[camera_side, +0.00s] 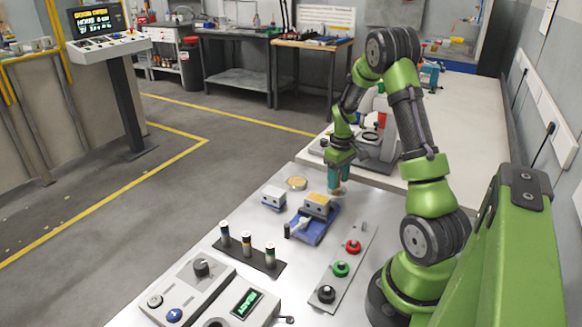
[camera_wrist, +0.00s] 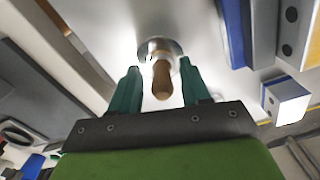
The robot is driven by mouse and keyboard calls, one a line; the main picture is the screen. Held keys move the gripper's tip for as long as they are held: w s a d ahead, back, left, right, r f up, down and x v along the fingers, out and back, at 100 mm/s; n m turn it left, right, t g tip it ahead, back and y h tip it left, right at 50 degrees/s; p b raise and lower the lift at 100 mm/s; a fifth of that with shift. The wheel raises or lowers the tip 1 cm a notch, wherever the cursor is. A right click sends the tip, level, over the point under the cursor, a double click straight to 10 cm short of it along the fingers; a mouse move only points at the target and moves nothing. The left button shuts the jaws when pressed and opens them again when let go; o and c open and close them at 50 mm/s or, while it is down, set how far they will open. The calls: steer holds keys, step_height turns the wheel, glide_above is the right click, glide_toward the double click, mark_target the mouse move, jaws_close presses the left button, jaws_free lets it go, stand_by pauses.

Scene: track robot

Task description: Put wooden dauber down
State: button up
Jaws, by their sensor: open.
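The wooden dauber (camera_wrist: 162,80) has a tan, rounded wooden handle and a round, shiny grey end in the wrist view. It shows between the two green fingers of my gripper (camera_wrist: 161,84), with gaps on both sides. In the side view my gripper (camera_side: 339,181) points down, low over the far right part of the metal table. A small brownish part of the dauber (camera_side: 337,193) shows below the fingers; most of it is hidden by them. My gripper is open. I cannot tell whether the dauber's end touches the table.
A wooden-topped block (camera_side: 317,205) sits on a blue tray (camera_side: 311,236) left of my gripper. A white-and-blue box (camera_side: 273,196) and a round tan disc (camera_side: 297,183) are beyond. A button panel (camera_side: 340,270), cylinder rack (camera_side: 262,262) and control box (camera_side: 205,290) stand nearer.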

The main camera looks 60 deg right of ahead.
step_height(320, 180, up, 12)
steer(key=shift+f, duration=0.25)
steer(key=w+a+r+t, duration=0.15)
steer(key=a+r, duration=0.35)
steer(key=a, duration=0.5)
steer(key=w+a+r+t, duration=0.1)
steer(key=a+r+t, duration=0.25)
steer(key=a, duration=0.65)
steer(key=s+a+r+t+y, duration=0.1)
steer(key=s+a, duration=0.2)
steer(key=a, duration=0.3)
steer(key=s+a+r+m+t+y, duration=0.1)
steer(key=s+a, duration=0.3)
steer(key=a, duration=0.3)
steer(key=shift+s+a, duration=0.15)
steer(key=shift+s, duration=0.05)
